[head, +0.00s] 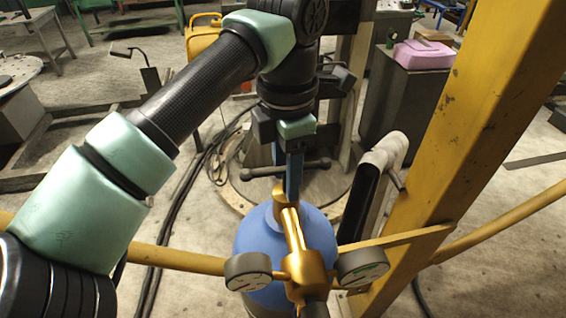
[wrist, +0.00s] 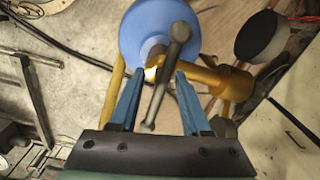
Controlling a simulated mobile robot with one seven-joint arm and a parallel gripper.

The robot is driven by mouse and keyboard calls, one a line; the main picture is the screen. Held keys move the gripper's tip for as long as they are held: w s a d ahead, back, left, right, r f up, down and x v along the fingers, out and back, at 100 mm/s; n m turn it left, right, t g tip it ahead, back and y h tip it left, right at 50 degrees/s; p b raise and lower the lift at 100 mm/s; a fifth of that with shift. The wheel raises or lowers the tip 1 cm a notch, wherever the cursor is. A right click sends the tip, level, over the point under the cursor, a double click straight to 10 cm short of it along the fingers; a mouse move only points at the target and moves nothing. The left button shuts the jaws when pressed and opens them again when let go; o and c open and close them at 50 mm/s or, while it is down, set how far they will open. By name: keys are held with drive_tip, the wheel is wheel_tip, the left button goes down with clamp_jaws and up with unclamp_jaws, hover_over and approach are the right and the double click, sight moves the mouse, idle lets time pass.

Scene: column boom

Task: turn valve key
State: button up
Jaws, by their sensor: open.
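The valve key is a dark grey bar with rounded ends; its handle (head: 318,165) lies crosswise above the top of a blue gas cylinder (head: 262,240). In the wrist view the key (wrist: 161,92) runs between the two blue fingers of my gripper (wrist: 159,72), with a gap visible on both sides. My gripper (head: 291,190) is open and points down over the cylinder's neck. The brass valve and regulator (head: 303,262) are beside the fingertips. The fingers hide the middle of the key in the head view; its lower end is hidden.
Two round gauges (head: 247,271) (head: 362,266) flank the regulator. A yellow post (head: 480,130) stands close on the right, with a yellow rail (head: 180,258) around the cylinder. A dark cylinder with a pale top (head: 385,150) stands right of the blue one.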

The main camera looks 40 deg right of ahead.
drive_tip(key=shift+f, duration=0.1)
clamp_jaws()
drive_tip(key=shift+f+n+b, duration=0.1)
drive_tip(key=shift+n+b, duration=0.2)
drive_tip(key=shift+b, duration=0.25)
drive_tip(key=shift+f+n+b, duration=0.1)
drive_tip(key=shift+n+b, duration=1)
drive_tip(key=shift+b, duration=0.05)
drive_tip(key=n+b, duration=0.4)
drive_tip(key=n, duration=0.1)
drive_tip(key=n+b, duration=0.2)
drive_tip(key=n, duration=0.3)
drive_tip(key=shift+b, duration=0.3)
drive_tip(key=n, duration=0.1)
drive_tip(key=n+b, duration=0.1)
drive_tip(key=n, duration=0.2)
drive_tip(key=shift+r+n+b, duration=0.25)
drive_tip(key=shift+n+b, duration=0.15)
